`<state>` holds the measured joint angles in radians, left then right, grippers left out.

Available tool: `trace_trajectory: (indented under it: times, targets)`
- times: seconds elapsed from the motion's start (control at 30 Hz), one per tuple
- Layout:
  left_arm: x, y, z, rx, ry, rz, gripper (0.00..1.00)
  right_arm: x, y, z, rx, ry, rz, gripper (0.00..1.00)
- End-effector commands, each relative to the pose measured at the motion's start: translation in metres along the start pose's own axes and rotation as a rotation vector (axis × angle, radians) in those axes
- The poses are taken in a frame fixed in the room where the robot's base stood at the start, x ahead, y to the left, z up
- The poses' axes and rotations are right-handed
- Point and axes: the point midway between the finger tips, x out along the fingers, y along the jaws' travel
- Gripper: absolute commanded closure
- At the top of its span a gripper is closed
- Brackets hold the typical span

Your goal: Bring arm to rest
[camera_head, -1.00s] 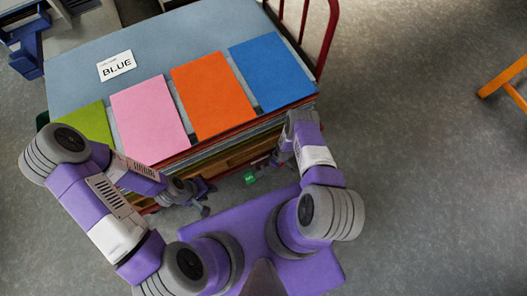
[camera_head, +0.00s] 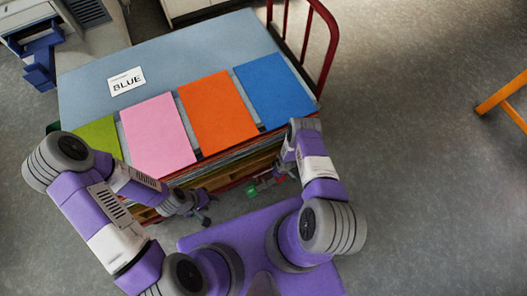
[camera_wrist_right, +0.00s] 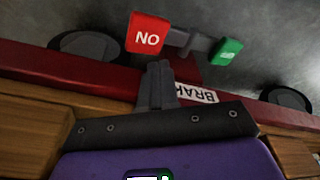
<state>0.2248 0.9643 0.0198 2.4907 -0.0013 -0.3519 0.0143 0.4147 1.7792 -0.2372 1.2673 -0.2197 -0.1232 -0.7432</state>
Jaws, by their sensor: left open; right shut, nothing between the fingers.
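My left gripper (camera_head: 207,210) hangs low in front of the cart's near left side in the head view, open and small in the picture. My right gripper shows in the right wrist view (camera_wrist_right: 160,72) with its grey fingers together and empty. The fingers point at a dark red rail (camera_wrist_right: 90,77) with a white label reading "BRAK". In the head view the right arm (camera_head: 312,165) reaches down at the cart's near right corner.
The cart's grey-blue top (camera_head: 190,55) carries green (camera_head: 97,137), pink (camera_head: 157,135), orange (camera_head: 217,112) and blue (camera_head: 274,90) sheets and a "BLUE" card (camera_head: 126,81). A red handle (camera_head: 328,50) rises at its right. Floor to the right is clear up to an orange frame (camera_head: 503,93).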

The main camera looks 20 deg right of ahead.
Motion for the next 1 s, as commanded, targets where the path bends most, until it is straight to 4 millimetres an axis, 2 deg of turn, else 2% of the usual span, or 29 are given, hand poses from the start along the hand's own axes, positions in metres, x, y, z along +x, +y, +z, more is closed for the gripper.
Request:
trace_trajectory:
  times: [0.3,0.37,0.47,0.57,0.67,0.83,1.0]
  targets:
    - [0.0,0.0,0.0,0.0,0.0,0.0,0.57,-0.002,0.0,-0.001,0.005,0.001,-0.001,1.0]
    - [-0.001,0.001,0.0,0.0,0.0,0.0,0.57,-0.007,-0.001,-0.003,0.021,0.003,-0.005,1.0]
    - [-0.004,0.002,0.0,0.0,0.0,0.0,0.57,-0.025,-0.006,-0.009,0.084,0.008,-0.021,1.0]
    - [-0.009,0.003,0.001,0.0,0.0,0.0,0.57,-0.057,-0.016,-0.02,0.185,0.017,-0.048,1.0]
    - [-0.014,0.005,0.001,0.0,0.0,0.0,0.57,-0.098,-0.032,-0.032,0.307,0.026,-0.086,1.0]
    - [-0.024,0.009,0.001,0.0,0.0,0.0,0.57,-0.176,-0.07,-0.049,0.514,0.029,-0.158,1.0]
    - [-0.032,0.012,0.001,0.0,0.0,0.0,0.57,-0.257,-0.115,-0.053,0.686,0.015,-0.228,1.0]
